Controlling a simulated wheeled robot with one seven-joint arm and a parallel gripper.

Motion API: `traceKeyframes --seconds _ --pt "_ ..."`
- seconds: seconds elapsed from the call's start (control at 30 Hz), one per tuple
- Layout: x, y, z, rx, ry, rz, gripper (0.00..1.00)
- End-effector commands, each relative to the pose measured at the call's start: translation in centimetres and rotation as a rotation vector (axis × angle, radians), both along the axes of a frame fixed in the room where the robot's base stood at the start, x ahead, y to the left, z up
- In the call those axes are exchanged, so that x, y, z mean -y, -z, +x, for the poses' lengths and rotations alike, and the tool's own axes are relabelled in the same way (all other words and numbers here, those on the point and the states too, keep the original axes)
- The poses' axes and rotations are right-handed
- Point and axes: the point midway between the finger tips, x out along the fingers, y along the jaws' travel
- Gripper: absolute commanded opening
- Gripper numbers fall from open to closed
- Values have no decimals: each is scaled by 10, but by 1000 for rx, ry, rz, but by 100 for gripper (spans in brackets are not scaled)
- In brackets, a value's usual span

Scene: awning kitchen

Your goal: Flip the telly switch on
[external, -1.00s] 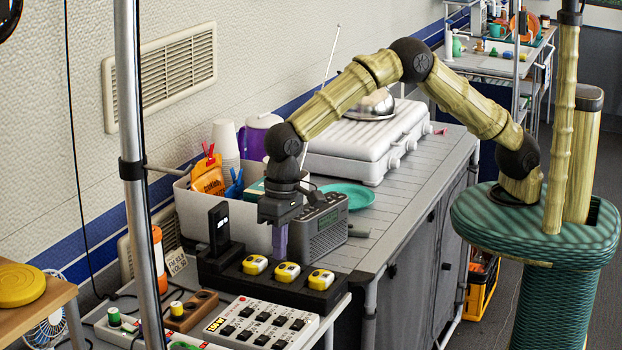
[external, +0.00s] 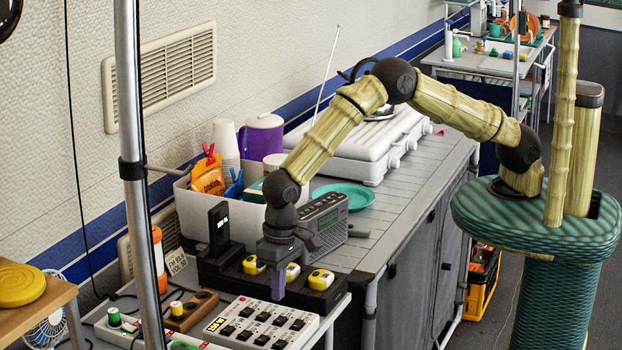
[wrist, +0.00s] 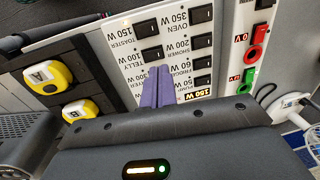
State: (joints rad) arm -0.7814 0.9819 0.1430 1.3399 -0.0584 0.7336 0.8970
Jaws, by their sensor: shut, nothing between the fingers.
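The white switch panel (external: 262,322) lies at the front of the counter, with two columns of black rocker switches. In the wrist view its labels are upside down, and the TELLY label (wrist: 131,63) is in the left column. A black switch (wrist: 152,54) sits close to that label; I cannot tell its on or off state. Contact with the panel is unclear.
A grey radio (external: 323,222) and a white bin (external: 180,205) stand farther back. Red and green sockets (wrist: 256,33) are beside the switches.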

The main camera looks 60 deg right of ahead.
Motion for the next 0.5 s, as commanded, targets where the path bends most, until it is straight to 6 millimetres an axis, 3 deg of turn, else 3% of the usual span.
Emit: traceKeyframes --seconds 0.23,0.5 --pt "-5 36 -1 -2 1 -1 0" --pt "-6 48 0 1 0 1 0"
